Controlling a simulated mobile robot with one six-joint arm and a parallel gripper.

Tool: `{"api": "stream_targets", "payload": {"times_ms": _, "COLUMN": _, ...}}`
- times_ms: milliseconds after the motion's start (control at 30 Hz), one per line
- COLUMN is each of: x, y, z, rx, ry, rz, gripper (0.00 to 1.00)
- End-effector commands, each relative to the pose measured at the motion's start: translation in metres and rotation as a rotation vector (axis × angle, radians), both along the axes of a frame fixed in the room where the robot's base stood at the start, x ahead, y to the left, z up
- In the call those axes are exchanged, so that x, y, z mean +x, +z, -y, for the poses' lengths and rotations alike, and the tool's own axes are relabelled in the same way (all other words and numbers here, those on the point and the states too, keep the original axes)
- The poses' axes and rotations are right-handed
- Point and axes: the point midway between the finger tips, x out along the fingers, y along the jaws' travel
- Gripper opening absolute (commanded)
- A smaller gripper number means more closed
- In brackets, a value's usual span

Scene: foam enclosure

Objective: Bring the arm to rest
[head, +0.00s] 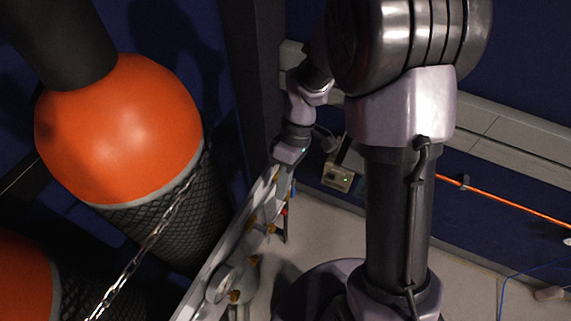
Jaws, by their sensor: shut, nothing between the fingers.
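My arm rises from its base at the lower right and bends over at the top of the head view. Its thin wrist section hangs down behind the thick links, left of the upright one. My gripper (287,158) is at the end of this wrist, just above the far end of a silver metal rail (232,255). It is shut, with nothing seen held in it. The fingertips are small and hard to separate from the rail behind them, and I cannot tell whether they touch it.
Left of the rail stands an orange-topped cylinder (120,130) in black mesh, with a chain (150,240) across it. Another orange shape (22,280) is at lower left.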

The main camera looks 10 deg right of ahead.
Motion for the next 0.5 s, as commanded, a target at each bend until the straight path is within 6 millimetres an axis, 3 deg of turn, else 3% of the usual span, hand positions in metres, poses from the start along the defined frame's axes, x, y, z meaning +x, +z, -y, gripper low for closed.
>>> {"api": "stream_targets", "payload": {"times_ms": 33, "x": 0.005, "y": 0.016, "z": 0.004, "rx": 0.0, "ry": -0.001, "rz": 0.004, "gripper": 0.0}}
{"api": "stream_targets", "payload": {"times_ms": 100, "x": 0.011, "y": 0.027, "z": 0.008, "rx": 0.0, "ry": 0.0, "rz": 0.004, "gripper": 0.0}}
{"api": "stream_targets", "payload": {"times_ms": 433, "x": 0.017, "y": 0.043, "z": 0.014, "rx": -0.008, "ry": -0.013, "rz": 0.012, "gripper": 0.0}}
{"api": "stream_targets", "payload": {"times_ms": 500, "x": 0.014, "y": 0.06, "z": 0.015, "rx": -0.039, "ry": -0.081, "rz": 0.046, "gripper": 0.0}}
